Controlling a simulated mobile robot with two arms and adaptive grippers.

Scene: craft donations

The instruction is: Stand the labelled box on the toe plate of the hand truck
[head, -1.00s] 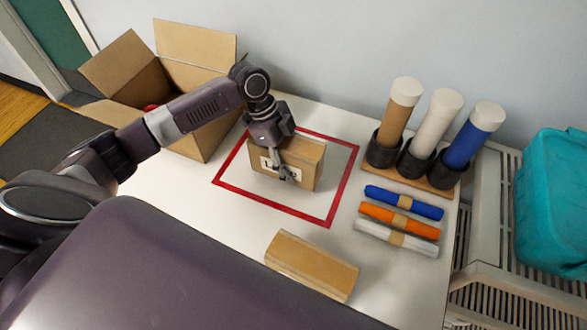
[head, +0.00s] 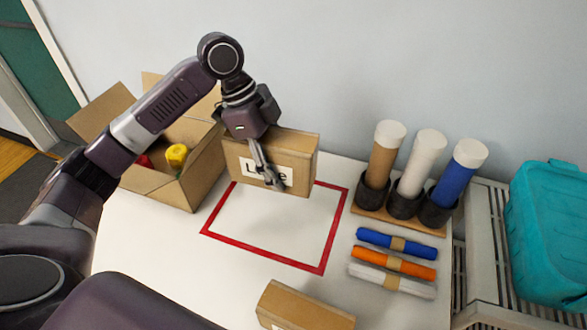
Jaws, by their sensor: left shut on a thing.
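The labelled box (head: 303,165) is a small brown cardboard box with a white label on its front, partly covered by my gripper's finger. My left gripper (head: 268,178) is shut on this box and holds it up above the white table, over the back of the red square outline. The box is roughly upright. My right gripper is not in view. I see no hand truck or toe plate that I can make out in the head view.
A second brown box (head: 305,307) lies at the table's front. An open carton (head: 172,190) with red and yellow things stands left. Capped tubes (head: 425,160) stand in dark holders at the right, with rolled bundles (head: 393,264) before them. A teal container (head: 548,235) is far right.

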